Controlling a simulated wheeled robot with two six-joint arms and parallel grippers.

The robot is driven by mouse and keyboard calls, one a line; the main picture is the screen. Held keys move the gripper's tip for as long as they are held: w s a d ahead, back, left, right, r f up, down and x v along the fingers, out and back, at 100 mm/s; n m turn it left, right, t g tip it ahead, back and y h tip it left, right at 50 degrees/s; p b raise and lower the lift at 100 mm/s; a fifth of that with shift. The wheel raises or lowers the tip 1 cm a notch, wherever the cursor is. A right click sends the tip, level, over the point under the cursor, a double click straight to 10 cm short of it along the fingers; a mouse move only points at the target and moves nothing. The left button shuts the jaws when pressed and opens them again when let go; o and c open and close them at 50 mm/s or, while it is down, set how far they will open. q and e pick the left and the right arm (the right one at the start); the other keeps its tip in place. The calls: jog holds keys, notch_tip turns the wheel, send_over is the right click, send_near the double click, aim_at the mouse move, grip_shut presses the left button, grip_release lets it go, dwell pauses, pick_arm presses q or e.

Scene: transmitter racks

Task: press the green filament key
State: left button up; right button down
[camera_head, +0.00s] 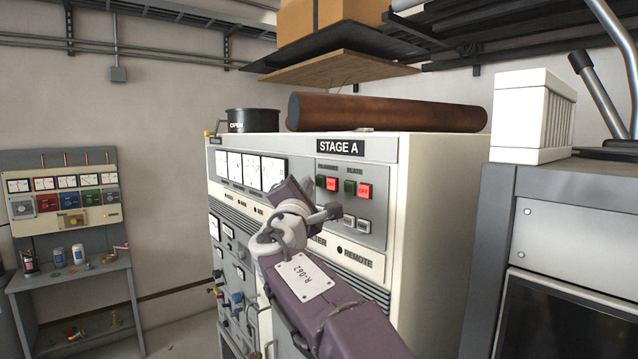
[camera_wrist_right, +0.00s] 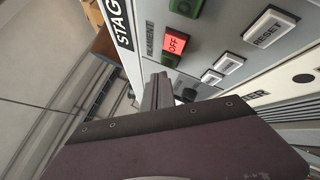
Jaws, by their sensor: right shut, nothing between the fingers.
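The green filament key (camera_head: 320,181) is on the STAGE A cabinet's upper panel, just left of the red OFF key (camera_head: 331,184). In the right wrist view the green filament key (camera_wrist_right: 170,60) is dark green and partly hidden by my fingers, beside the lit red OFF key (camera_wrist_right: 176,43). My right gripper (camera_head: 309,184) is close to the panel, at the left of the green key. Its fingers (camera_wrist_right: 158,82) are shut and empty, pointing at the panel by the key; I cannot tell whether they touch it. My left gripper is not in view.
A plate pair sits to the right, with a green key (camera_head: 350,187) and a red OFF key (camera_head: 365,191). White keys such as RESET (camera_wrist_right: 271,27) are below. A copper-brown cylinder (camera_head: 390,113) lies on the cabinet top. A grey rack (camera_head: 540,190) stands at right.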

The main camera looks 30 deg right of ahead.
jog(key=shift+d, duration=0.1)
dwell(0.3)
jog(key=shift+d, duration=0.35)
jog(key=shift+w+d+b, duration=0.1)
jog(key=shift+d+b, duration=0.25)
jog(key=shift+b, duration=0.05)
dwell(0.8)
jog(key=shift+a, duration=0.75)
jog(key=a, duration=0.3)
jog(key=a+b, duration=0.1)
jog(key=a, duration=0.1)
jog(key=shift+s, duration=0.3)
